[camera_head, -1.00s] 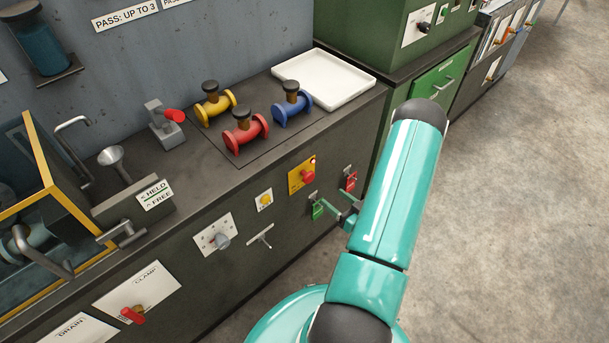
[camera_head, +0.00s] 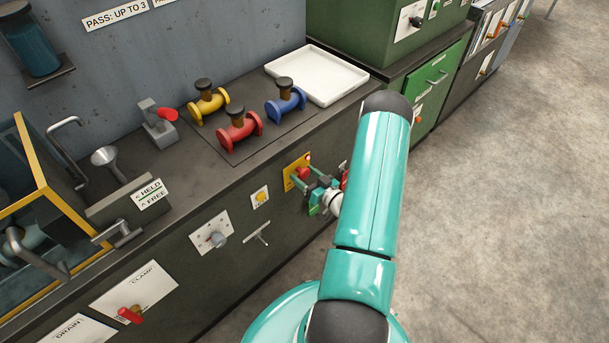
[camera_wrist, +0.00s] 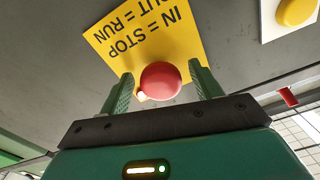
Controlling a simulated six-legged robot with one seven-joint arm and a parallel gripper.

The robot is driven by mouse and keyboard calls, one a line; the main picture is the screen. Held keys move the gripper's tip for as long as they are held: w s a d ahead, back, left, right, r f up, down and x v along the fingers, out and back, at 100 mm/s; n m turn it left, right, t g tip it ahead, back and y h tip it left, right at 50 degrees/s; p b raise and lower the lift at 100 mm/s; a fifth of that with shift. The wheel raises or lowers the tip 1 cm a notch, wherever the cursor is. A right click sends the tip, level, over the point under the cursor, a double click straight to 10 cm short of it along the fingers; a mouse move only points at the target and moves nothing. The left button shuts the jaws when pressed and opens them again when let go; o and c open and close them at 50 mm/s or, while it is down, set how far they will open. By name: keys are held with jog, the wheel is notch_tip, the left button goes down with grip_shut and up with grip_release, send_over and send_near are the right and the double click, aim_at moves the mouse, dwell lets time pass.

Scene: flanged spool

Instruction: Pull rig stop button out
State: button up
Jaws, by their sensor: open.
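The stop button is a red round knob (camera_wrist: 160,81) on a yellow plate (camera_wrist: 150,38) lettered "IN = STOP, OUT = RUN", upside down in the wrist view. In the head view the red button (camera_head: 304,172) and its yellow plate (camera_head: 291,171) are on the dark cabinet front. My gripper (camera_wrist: 162,84) is open, with one green finger on each side of the red knob. I cannot tell whether either finger touches it. In the head view my gripper (camera_head: 314,187) is at the plate, and my arm partly covers the area to its right.
A yellow button on a white plate (camera_head: 261,197) is left of the stop plate, with a T-handle (camera_head: 258,233) and a grey knob (camera_head: 217,239) further left. Red, yellow and blue spools (camera_head: 240,133) stand on the bench top beside a white tray (camera_head: 317,75).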

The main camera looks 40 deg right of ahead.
jog(key=shift+w, duration=0.2)
jog(key=shift+c, duration=0.4)
jog(key=c, duration=1.3)
jog(key=shift+s, duration=0.95)
jog(key=o, duration=1.4)
jog(key=shift+s, duration=0.1)
jog(key=s, duration=1.3)
jog(key=shift+s+d, duration=0.2)
jog(key=shift+s, duration=0.1)
